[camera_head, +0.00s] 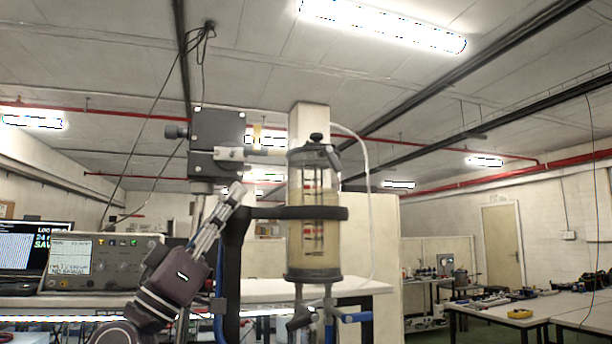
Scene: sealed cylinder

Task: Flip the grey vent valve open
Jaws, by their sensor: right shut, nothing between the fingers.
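A clear sealed cylinder (313,225) with dark caps stands upright in the middle, held by a black ring clamp (300,213). Under it hang two small valve handles: a dark grey one (300,318) on the left and a blue one (352,317) on the right. The dark grey handle looks like the grey vent valve, but it is small and its position is hard to tell.
A dark box with a knob (217,128) stands upper left of the cylinder. A white tube (367,190) curves down on the right. An instrument (100,262) and a monitor (30,245) stand at left. Benches (510,310) lie at right.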

